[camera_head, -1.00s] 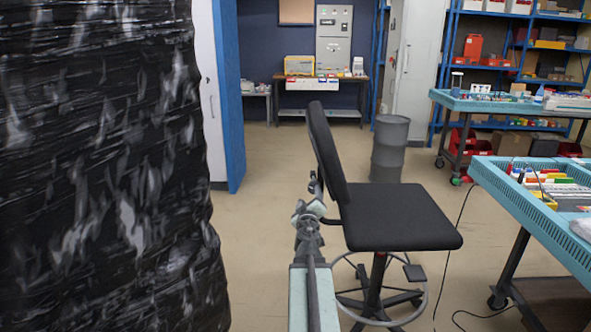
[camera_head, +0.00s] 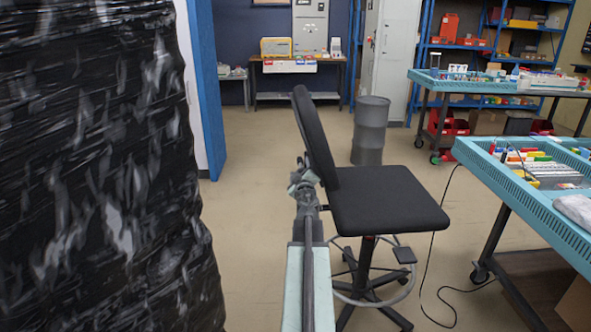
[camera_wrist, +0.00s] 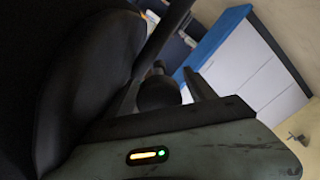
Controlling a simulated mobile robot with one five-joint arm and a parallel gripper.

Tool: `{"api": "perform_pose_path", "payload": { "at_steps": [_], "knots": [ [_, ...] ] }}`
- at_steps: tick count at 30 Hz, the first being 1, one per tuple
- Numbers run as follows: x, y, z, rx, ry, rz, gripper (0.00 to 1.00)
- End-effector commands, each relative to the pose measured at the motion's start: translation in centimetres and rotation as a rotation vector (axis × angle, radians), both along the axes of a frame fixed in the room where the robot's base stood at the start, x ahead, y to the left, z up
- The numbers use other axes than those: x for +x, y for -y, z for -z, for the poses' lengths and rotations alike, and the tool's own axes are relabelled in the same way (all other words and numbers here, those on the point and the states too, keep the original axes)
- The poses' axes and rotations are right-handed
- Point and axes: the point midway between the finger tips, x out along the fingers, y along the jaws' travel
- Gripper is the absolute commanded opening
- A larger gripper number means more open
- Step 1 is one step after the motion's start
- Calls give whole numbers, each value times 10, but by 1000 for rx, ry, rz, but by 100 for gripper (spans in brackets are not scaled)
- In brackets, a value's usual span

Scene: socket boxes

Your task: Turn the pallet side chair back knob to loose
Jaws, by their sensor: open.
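The black chair (camera_head: 385,202) stands beside the black-wrapped pallet (camera_head: 105,170), its backrest (camera_head: 313,135) upright on the pallet side. My gripper (camera_head: 302,172) is at the lower rear of the backrest in the head view, with its fingertips small and dark there. In the wrist view my gripper (camera_wrist: 162,80) is open. A dark round knob (camera_wrist: 158,90) shows between its two fingers, which stand apart on either side. I cannot tell whether either finger touches it. The dark chair back (camera_wrist: 80,75) fills the left of the wrist view.
A turquoise workbench (camera_head: 540,195) with small parts stands at the right, and a cable lies on the floor below it. A grey drum (camera_head: 370,132) stands behind the chair.

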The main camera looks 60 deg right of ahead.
Motion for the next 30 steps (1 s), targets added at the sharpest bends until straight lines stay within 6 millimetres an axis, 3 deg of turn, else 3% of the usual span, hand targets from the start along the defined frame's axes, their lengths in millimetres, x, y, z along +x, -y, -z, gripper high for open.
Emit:
{"api": "perform_pose_path", "payload": {
  "at_steps": [5,9,12,22,30],
  "knots": [
    [1,-1,0,0,0,-1,61],
    [1,-2,0,0,0,-2,22],
    [2,-2,0,0,0,-3,2],
    [3,-3,0,-30,-38,-5,2],
    [4,-4,1,-139,-178,-6,2]
  ]
}}
